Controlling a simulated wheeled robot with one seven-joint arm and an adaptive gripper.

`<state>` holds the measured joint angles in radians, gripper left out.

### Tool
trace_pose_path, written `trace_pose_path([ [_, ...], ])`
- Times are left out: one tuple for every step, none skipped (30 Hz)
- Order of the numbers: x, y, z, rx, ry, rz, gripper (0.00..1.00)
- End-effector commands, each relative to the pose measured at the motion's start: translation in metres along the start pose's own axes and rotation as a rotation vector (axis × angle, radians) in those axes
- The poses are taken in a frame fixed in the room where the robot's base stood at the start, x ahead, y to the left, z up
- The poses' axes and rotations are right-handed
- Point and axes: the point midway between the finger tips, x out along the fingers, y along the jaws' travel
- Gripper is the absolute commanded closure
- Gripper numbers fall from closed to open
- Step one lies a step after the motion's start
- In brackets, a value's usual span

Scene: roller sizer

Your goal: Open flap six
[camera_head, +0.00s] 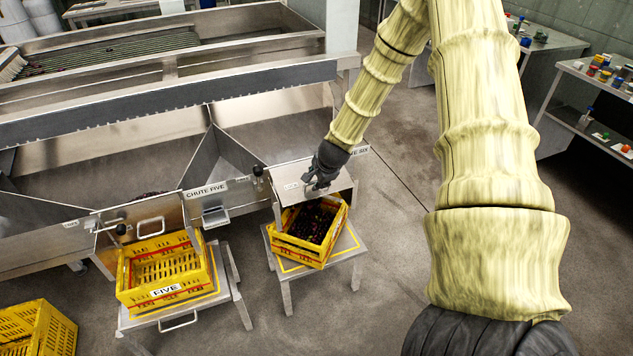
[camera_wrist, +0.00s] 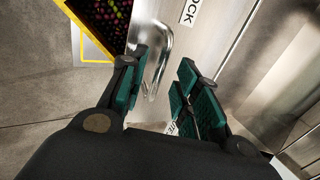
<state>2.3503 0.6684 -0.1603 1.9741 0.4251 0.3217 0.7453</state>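Flap six is the metal plate (camera_head: 291,187) at the chute on the right, near a label ending in SIX (camera_head: 358,151). It slants over a yellow crate (camera_head: 281,244) holding dark fruit; I cannot tell how far it stands open. My gripper (camera_head: 316,186) is at the flap's front, partly hiding it. In the wrist view, the bent metal handle (camera_wrist: 162,57) lies between the green-padded fingers of my gripper (camera_wrist: 160,80). The fingers are apart, with room around the bar, and do not look closed on it. Dark fruit also shows at the top left there.
Chute five's plate (camera_head: 152,226) and an empty yellow crate marked FIVE (camera_head: 165,292) are to the left. The crates stand on low metal stands (camera_head: 352,243). Another yellow crate (camera_head: 38,328) is bottom left. The floor (camera_head: 395,270) right of the stand is clear.

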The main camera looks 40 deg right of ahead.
Motion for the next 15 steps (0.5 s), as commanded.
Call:
trace_pose_path([
  [-0.007,-0.002,0.0,0.0,-0.001,-0.002,0.68],
  [-0.011,-0.001,0.0,0.0,0.0,-0.002,0.68],
  [-0.016,-0.001,0.0,0.0,0.0,-0.001,0.68],
  [-0.019,-0.001,0.0,0.0,-0.001,-0.001,0.68],
  [-0.023,-0.001,0.0,0.0,-0.001,-0.002,0.68],
  [-0.028,-0.001,0.0,0.0,-0.001,-0.002,0.68],
  [-0.032,-0.001,0.0,0.0,-0.001,-0.002,0.68],
  [-0.035,-0.001,0.0,-0.001,-0.001,-0.002,0.68],
  [-0.04,-0.001,0.0,-0.001,0.0,-0.001,0.68],
  [-0.044,-0.002,0.0,-0.001,0.0,-0.002,0.68],
  [-0.048,-0.002,0.0,0.0,-0.001,-0.002,0.68],
  [-0.053,-0.001,0.0,0.0,-0.001,-0.001,0.68],
  [-0.056,-0.001,0.0,0.001,-0.001,-0.001,0.68],
  [-0.06,-0.001,0.0,0.001,0.0,-0.002,0.68],
  [-0.064,-0.001,-0.001,0.001,0.0,-0.002,0.68],
])
